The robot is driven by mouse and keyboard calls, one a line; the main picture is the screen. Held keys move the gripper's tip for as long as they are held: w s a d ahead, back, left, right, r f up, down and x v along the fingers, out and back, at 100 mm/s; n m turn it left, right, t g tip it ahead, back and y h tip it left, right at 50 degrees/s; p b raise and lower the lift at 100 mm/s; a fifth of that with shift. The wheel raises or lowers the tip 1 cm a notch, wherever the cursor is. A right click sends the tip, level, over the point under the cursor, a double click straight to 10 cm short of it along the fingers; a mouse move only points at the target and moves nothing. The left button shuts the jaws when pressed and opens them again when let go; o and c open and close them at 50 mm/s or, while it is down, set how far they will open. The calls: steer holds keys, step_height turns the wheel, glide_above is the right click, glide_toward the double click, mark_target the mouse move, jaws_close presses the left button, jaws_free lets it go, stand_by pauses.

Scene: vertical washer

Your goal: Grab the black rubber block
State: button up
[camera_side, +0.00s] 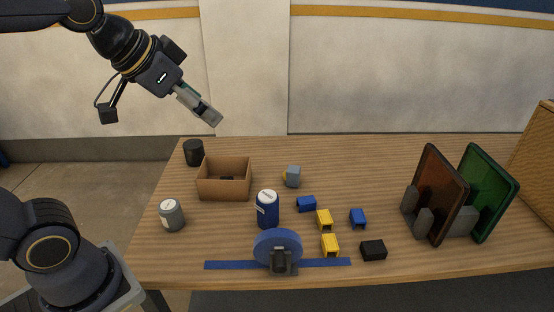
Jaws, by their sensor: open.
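A small black block (373,250) lies on the wooden table near its front edge, right of the middle. It sits apart from the yellow block beside it. My gripper (213,119) is high above the back left of the table, well up and to the left of the black block. It is open, tilted down to the right, and nothing shows between its fingers.
Yellow blocks (330,244) and blue blocks (357,218) lie near the black block. A blue disc (277,246) stands on a blue strip. A blue can (267,210), grey can (171,215) and cardboard box (224,180) are left. Upright panels (441,195) stand right.

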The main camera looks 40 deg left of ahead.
steer(key=w+d+m+h, duration=0.15)
steer(key=w+d, duration=0.25)
steer(key=w, duration=0.5)
steer(key=m+g+h, duration=0.1)
steer(key=m+g, duration=0.3)
steer(key=m, duration=0.1)
glide_above(371, 247)
steer(key=s+a, duration=0.1)
steer(key=s, duration=0.1)
steer(key=shift+n, duration=0.25)
steer(key=f, duration=3.5)
steer(key=shift+a, duration=0.2)
steer(key=shift+x, duration=3)
steer(key=shift+a, duration=0.1)
steer(key=c, duration=1.3)
steer(key=shift+o, duration=0.2)
steer(key=shift+r, duration=0.1)
